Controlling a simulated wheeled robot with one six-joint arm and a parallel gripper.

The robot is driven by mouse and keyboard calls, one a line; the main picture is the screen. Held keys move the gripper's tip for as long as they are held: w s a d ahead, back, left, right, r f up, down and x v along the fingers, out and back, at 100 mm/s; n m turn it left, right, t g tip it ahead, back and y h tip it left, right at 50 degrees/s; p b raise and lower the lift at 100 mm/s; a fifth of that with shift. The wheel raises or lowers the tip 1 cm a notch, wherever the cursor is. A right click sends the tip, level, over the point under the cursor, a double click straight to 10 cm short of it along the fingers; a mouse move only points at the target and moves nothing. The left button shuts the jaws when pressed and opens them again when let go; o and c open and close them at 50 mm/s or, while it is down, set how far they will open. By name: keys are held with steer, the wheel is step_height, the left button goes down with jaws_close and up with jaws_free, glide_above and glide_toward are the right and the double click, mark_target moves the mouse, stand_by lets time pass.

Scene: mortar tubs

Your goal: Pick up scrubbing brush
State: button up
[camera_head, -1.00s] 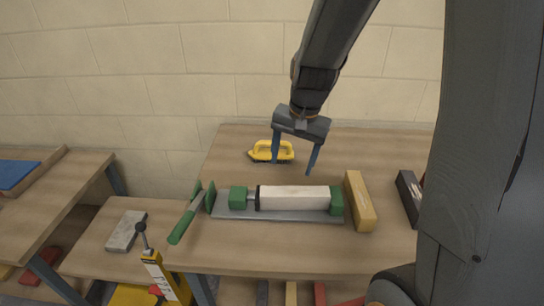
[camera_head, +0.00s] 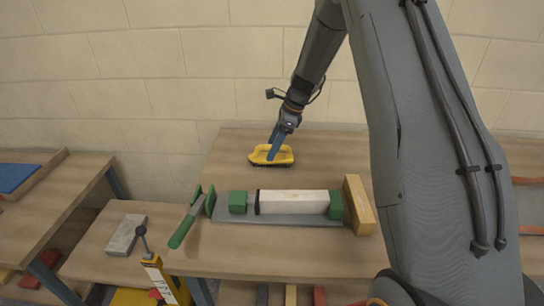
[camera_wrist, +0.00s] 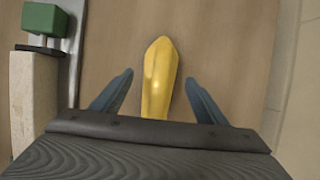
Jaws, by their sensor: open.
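The scrubbing brush (camera_head: 262,158) has a yellow looped handle and dark bristles and sits on the workbench near its back edge. In the wrist view its yellow handle (camera_wrist: 158,78) lies lengthwise between the two blue fingers. My gripper (camera_head: 272,155) is open and reaches down over the brush, one finger showing in front of the handle in the head view. In the wrist view the gripper (camera_wrist: 158,85) has a gap on both sides of the handle. I cannot tell how far the fingertips are above the bench.
A white block (camera_head: 293,202) between green end pieces (camera_head: 238,202) lies on a grey plate in front of the brush. A yellow block (camera_head: 358,205) stands to its right and a green-handled tool (camera_head: 184,230) to its left. Bench around the brush is clear.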

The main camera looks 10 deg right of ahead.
steer(key=shift+p+x, duration=0.95)
steer(key=shift+x, duration=1.7)
steer(key=c, duration=1.1)
steer(key=shift+r+b, duration=1.2)
steer(key=shift+r, duration=3.85)
steer(key=shift+c, duration=0.2)
